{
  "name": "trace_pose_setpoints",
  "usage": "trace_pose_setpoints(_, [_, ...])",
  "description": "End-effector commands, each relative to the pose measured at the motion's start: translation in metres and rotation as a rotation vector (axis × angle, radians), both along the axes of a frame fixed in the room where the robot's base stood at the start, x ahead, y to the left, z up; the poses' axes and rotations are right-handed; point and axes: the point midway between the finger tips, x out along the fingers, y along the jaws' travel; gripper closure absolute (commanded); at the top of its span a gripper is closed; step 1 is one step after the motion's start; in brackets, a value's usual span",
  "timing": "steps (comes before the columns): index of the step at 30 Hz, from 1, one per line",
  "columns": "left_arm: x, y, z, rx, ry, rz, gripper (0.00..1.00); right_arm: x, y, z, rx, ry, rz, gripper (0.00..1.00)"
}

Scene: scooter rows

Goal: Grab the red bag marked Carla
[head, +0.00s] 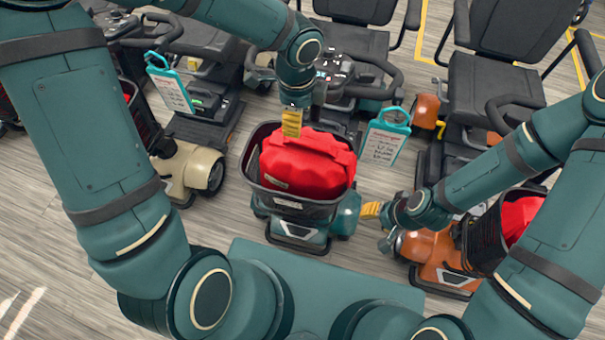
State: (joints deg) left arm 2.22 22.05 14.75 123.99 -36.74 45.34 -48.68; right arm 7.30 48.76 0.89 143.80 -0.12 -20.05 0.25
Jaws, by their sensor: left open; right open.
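A red bag (305,165) sits in the dark front basket (292,207) of the teal scooter, in the middle of the head view. A small pale tag shows on its front left, too small to read, so I cannot tell whether it says Carla. My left gripper (292,122) is open, with yellow fingertips pointing down over the bag's back edge; whether they touch it is unclear. My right gripper (372,210) is open, low to the right of that basket, between the teal and orange scooters. Another red bag (519,217) is in the right scooter's basket, partly hidden by my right arm.
Scooters stand in a row: a cream one (185,168) at left, the teal one (290,235) in the middle, an orange one (430,250) at right. Black seats (492,90) are behind. Some floor (225,218) is clear.

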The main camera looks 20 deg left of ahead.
Motion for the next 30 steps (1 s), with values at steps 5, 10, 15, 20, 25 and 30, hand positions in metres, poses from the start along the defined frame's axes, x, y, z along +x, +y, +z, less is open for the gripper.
trace_pose_setpoints(5, [0.000, 0.000, -0.032, -0.001, 0.001, 0.000, 0.43, 0.002, 0.000, -0.011, -0.001, -0.005, -0.002, 0.54])
trace_pose_setpoints(10, [0.000, -0.001, -0.042, -0.002, 0.000, 0.001, 0.43, 0.003, 0.000, -0.014, -0.001, -0.007, -0.002, 0.54])
trace_pose_setpoints(15, [0.000, -0.003, -0.052, -0.001, 0.000, 0.000, 0.43, 0.003, 0.000, -0.018, -0.001, -0.009, -0.002, 0.54])
trace_pose_setpoints(20, [0.002, -0.010, -0.075, -0.002, 0.000, -0.001, 0.43, 0.005, -0.001, -0.029, -0.003, -0.013, -0.003, 0.54])
trace_pose_setpoints(25, [0.002, -0.009, -0.094, -0.001, -0.001, 0.001, 0.43, 0.007, -0.001, -0.036, -0.003, -0.016, -0.004, 0.54])
trace_pose_setpoints(30, [0.002, -0.009, -0.094, -0.002, -0.002, 0.002, 0.43, 0.007, -0.001, -0.035, -0.003, -0.017, -0.005, 0.54])
